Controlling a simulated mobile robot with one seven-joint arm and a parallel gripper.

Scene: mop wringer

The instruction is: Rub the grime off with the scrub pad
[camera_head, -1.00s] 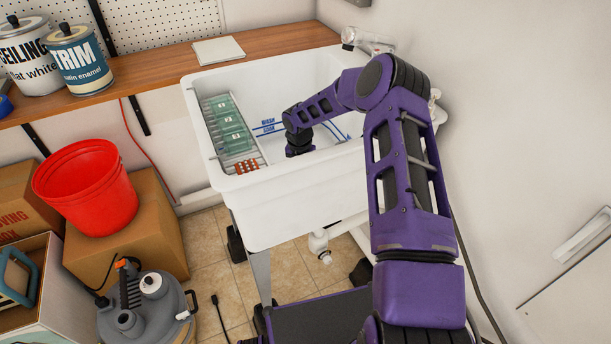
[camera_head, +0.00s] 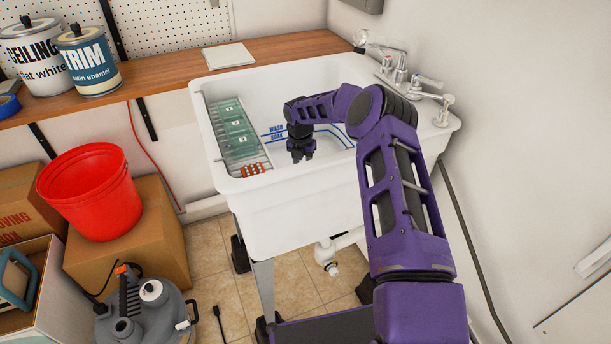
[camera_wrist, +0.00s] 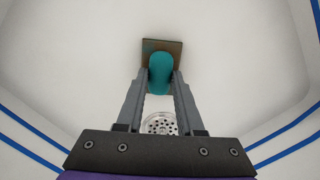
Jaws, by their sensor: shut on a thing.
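My gripper (camera_head: 301,155) is inside the white sink (camera_head: 285,205), pointing down into the basin. In the wrist view my gripper (camera_wrist: 161,82) is shut on the scrub pad's teal handle (camera_wrist: 159,84). The scrub pad's flat, brownish square face (camera_wrist: 176,48) sits just beyond the fingertips, over the white basin surface. I cannot tell whether it touches the basin. In the head view I cannot make out the pad at the gripper. The drain (camera_wrist: 160,124) shows between the fingers. I see no clear grime on the visible basin.
A rack (camera_head: 222,118) with green numbered pieces and a red spotted block (camera_head: 253,170) lines the sink's left side. The faucet (camera_head: 395,68) stands at the back right. A wooden shelf (camera_head: 175,75) runs behind. A red bucket (camera_head: 90,195) stands on a box at left.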

